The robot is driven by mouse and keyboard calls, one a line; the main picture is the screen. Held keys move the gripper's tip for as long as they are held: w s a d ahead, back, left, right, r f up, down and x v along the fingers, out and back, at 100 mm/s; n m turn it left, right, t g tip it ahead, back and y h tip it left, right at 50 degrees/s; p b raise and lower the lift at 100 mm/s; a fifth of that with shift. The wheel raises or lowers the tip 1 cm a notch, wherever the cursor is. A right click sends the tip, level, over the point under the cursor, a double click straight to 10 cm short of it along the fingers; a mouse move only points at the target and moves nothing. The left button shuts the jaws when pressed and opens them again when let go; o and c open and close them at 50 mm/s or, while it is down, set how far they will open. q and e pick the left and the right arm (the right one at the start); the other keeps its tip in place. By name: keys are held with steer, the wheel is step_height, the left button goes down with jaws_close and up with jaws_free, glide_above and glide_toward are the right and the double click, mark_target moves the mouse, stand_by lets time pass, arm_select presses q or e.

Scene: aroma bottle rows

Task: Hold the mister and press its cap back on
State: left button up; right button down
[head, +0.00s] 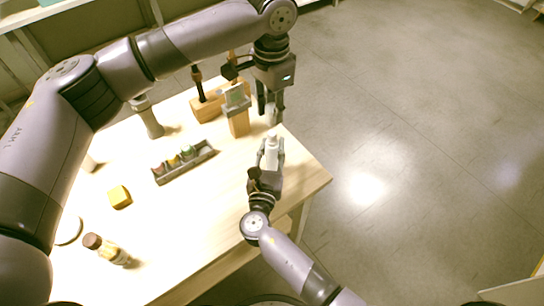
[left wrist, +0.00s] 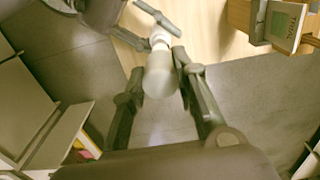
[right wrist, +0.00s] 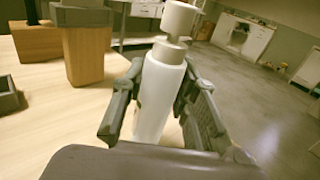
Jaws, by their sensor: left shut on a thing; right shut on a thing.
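My right gripper (head: 270,152) is shut on the white mister (head: 272,146), which stands nearly upright over the table's near right corner. In the right wrist view the mister's body (right wrist: 156,98) is between the fingers, with its narrower nozzle (right wrist: 170,50) on top. My left gripper (head: 270,103) is above it, pointing down and shut on the pale cap (left wrist: 160,78). The cap also shows in the right wrist view (right wrist: 179,18), just above the nozzle and slightly right. Whether cap and nozzle touch is unclear.
A wooden block with a grey display (head: 238,112) stands left of my left gripper. A tray of small bottles (head: 183,162), a yellow block (head: 119,196) and a brown-capped bottle (head: 108,249) are farther left on the table (head: 205,230). Open floor lies to the right.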

mark_target(272, 133)
arm_select(q)
steer(key=shift+f, duration=0.1)
steer(key=shift+f, duration=2.4)
steer(key=shift+f, duration=0.9)
steer(key=shift+f, duration=0.65)
steer(key=o, duration=0.8)
steer(key=shift+c, duration=0.2)
